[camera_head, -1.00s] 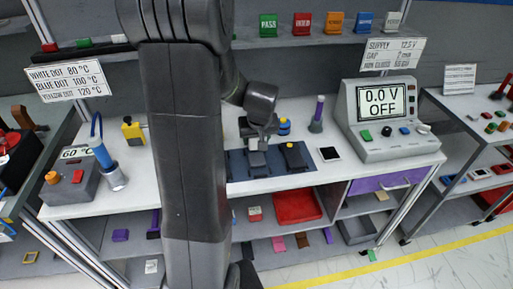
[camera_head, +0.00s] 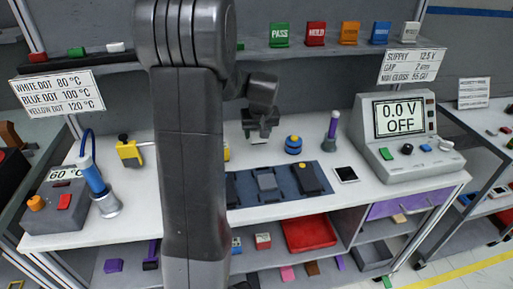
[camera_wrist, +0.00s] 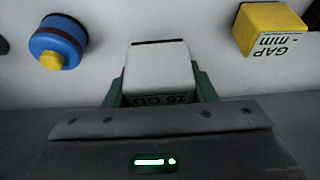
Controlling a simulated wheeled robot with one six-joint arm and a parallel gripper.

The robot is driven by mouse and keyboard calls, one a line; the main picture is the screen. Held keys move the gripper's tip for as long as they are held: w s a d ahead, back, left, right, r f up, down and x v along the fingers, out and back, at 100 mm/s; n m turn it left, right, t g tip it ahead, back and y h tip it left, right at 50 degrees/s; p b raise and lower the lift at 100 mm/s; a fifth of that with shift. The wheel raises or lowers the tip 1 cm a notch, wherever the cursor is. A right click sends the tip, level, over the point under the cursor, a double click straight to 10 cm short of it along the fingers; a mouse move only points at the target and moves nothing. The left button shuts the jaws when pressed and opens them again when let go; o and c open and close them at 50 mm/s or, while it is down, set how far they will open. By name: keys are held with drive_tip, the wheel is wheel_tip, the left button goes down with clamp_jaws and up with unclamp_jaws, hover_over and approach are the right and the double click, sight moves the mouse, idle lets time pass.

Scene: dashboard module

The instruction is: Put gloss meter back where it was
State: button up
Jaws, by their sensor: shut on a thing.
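My gripper (camera_head: 261,122) is shut on the gloss meter (camera_head: 255,139), a small white block, over the back part of the white bench behind the dark blue mat. In the wrist view the gloss meter (camera_wrist: 158,68) sits between the green fingers of my gripper (camera_wrist: 158,88), with letters reading GU on its near face. Whether its underside touches the bench, I cannot tell. A blue round tool with a yellow knob (camera_wrist: 57,42) and a yellow gap gauge (camera_wrist: 268,28) stand on either side, both apart from it.
The blue mat (camera_head: 283,198) holds several dark modules. The blue round tool (camera_head: 293,145), a purple-handled tool (camera_head: 331,132), a black-screened device (camera_head: 346,174) and the power supply (camera_head: 405,135) stand to the right. My arm hides part of the bench.

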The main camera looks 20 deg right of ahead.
sight(258, 153)
drive_tip(key=shift+f, duration=2.75)
drive_tip(key=shift+f, duration=0.25)
drive_tip(key=o, duration=1.2)
drive_tip(key=shift+r, duration=0.1)
drive_tip(key=shift+c, duration=0.2)
drive_tip(key=shift+s+r, duration=0.1)
drive_tip(key=shift+r, duration=0.45)
drive_tip(key=v, duration=1.1)
drive_tip(key=shift+s, duration=0.2)
